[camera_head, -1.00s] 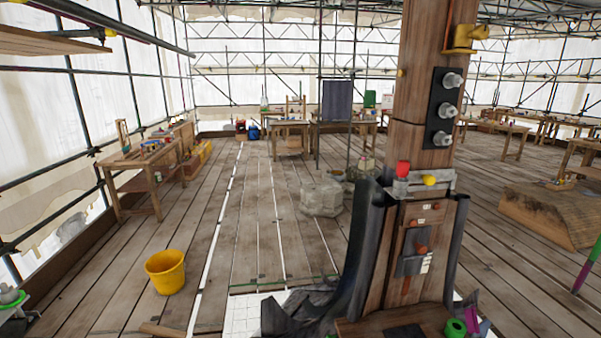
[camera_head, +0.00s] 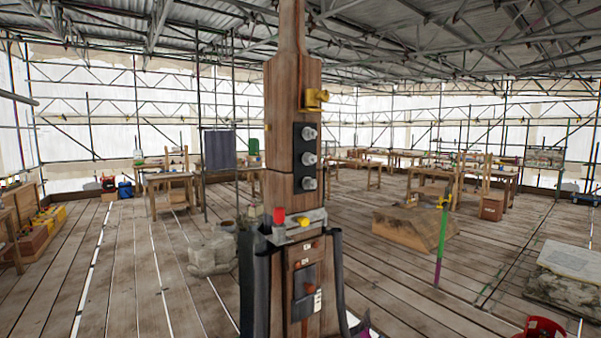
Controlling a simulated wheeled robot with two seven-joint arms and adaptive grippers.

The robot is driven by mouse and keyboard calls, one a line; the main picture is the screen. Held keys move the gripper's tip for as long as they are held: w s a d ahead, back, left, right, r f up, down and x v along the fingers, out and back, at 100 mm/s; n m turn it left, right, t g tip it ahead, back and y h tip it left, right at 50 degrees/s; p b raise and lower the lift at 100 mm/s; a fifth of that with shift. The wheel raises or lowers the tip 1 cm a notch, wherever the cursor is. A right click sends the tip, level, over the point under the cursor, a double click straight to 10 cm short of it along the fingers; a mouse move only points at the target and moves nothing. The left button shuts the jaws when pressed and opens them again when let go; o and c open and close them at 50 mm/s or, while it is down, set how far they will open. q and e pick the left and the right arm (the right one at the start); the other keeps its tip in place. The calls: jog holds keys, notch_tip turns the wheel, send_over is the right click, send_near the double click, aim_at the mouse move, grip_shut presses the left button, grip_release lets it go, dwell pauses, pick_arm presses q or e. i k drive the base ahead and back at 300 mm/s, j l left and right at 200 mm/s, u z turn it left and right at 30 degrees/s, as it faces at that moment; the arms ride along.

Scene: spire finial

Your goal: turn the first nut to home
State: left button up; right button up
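Three silvery nuts or bolt heads stick out of a dark plate (camera_head: 298,172) on the wooden spire post (camera_head: 279,110), one above another. The top nut (camera_head: 309,134), the middle nut (camera_head: 309,159) and the bottom nut (camera_head: 309,183) all show; which one is the first I cannot tell. A yellow bracket (camera_head: 315,99) is fixed above the plate. Below it a grey metal clamp (camera_head: 298,226) carries a red knob (camera_head: 279,215) and a yellow one (camera_head: 303,222). Neither of my grippers is in view.
Dark sheeting (camera_head: 255,285) wraps the post's lower part. A stone block (camera_head: 213,252) lies on the floor to the left, a wooden block (camera_head: 414,228) to the right. A green and purple pole (camera_head: 441,245) stands right of the post.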

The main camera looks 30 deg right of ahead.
aim_at(306, 183)
jog(key=k+l+z, duration=0.15)
jog(key=z, duration=0.7)
